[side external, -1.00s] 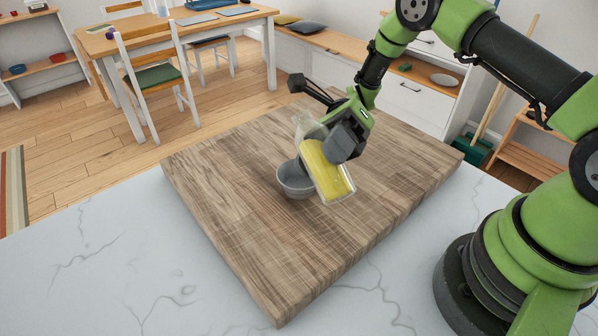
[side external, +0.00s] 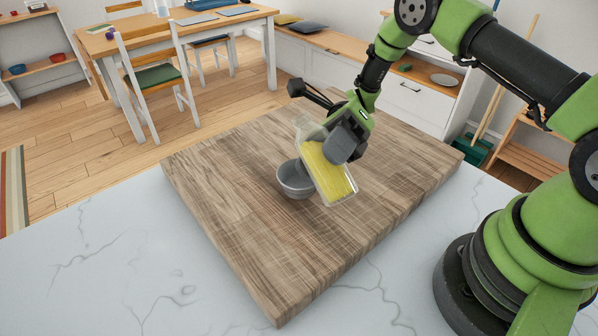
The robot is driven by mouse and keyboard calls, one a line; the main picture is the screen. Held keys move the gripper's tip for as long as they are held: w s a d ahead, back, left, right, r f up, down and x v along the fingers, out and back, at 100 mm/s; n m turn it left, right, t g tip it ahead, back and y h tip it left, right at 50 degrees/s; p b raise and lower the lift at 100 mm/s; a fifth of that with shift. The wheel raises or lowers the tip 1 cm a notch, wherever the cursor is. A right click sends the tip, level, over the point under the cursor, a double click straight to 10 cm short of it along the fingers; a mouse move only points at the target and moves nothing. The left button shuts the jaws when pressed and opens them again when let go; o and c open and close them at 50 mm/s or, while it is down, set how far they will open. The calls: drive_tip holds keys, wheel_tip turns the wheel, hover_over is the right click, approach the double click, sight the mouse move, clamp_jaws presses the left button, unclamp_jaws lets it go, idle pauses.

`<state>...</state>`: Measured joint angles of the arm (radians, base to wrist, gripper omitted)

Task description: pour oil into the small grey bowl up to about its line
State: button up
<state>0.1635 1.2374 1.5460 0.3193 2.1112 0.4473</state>
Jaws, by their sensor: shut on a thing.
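The small grey bowl (side external: 295,182) sits upright on the wooden board. A clear bottle of yellow oil (side external: 328,176) is just right of the bowl in the picture, overlapping its right side. The bottle is tilted, with its neck up and leaning left and its base low at the right. My gripper (side external: 342,146) is shut on the bottle's body. The bottle's neck looks empty and no stream of oil shows. The bowl's line and the oil level inside it cannot be made out from here.
The thick wooden board (side external: 240,215) lies on a white marble counter (side external: 90,260). The board is otherwise clear. A table with chairs (side external: 155,75) and a low cabinet (side external: 410,90) stand well behind.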

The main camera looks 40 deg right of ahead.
drive_tip(key=shift+s+f+m+y, duration=0.25)
drive_tip(key=shift+f+m+y, duration=0.15)
drive_tip(key=shift+m, duration=0.6)
idle(2.2)
drive_tip(key=shift+s+r+m+y, duration=0.15)
drive_tip(key=shift+r+m+y, duration=0.3)
drive_tip(key=shift+m, duration=0.35)
idle(1.8)
drive_tip(key=shift+s+f+m+y, duration=0.15)
drive_tip(key=shift+f+m+y, duration=0.15)
drive_tip(key=shift+m, duration=0.5)
idle(1.4)
